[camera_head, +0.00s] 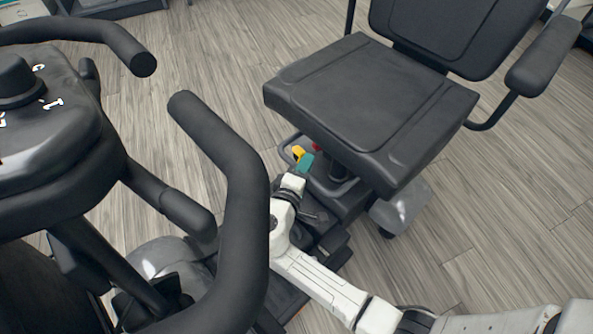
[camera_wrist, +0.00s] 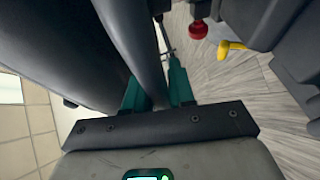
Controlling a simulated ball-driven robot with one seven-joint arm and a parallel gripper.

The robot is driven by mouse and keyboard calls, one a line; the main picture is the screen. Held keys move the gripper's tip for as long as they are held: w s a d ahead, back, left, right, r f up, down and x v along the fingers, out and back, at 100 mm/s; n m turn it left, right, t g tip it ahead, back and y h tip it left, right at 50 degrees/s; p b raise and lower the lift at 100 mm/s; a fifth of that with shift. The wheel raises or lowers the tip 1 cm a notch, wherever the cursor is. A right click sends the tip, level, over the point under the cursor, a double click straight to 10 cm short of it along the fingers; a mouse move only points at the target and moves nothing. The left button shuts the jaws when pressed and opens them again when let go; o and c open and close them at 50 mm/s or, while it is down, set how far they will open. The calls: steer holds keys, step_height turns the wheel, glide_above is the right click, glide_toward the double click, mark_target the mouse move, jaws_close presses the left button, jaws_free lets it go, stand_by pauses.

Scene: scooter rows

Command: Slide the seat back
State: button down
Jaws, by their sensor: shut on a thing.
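The scooter's black padded seat (camera_head: 375,100) is in the upper right of the head view, with its backrest behind it. My gripper (camera_head: 306,163), with green fingers, is low in front of the seat, beneath its front edge. In the wrist view my gripper (camera_wrist: 155,85) has its fingers on either side of a dark rounded bar (camera_wrist: 143,50) and is shut on it. Which part of the seat mechanism this bar belongs to is unclear. A yellow lever (camera_head: 298,152) and a red knob (camera_head: 316,147) are close by; the wrist view also shows the yellow lever (camera_wrist: 231,47) and red knob (camera_wrist: 198,29).
The scooter's handlebar (camera_head: 225,170) and control console (camera_head: 50,130) fill the left of the head view, close to my arm. An armrest (camera_head: 543,58) juts out at the upper right. Wood-look floor (camera_head: 500,190) is open to the right of the seat.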

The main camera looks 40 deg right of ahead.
steer(key=shift+d, duration=0.25)
steer(key=c, duration=1.1)
jaws_free()
steer(key=shift+o, duration=0.2)
steer(key=shift+a, duration=0.1)
steer(key=p+v, duration=0.3)
steer(key=v, duration=0.7)
steer(key=shift+s+a, duration=0.25)
steer(key=shift+a, duration=0.1)
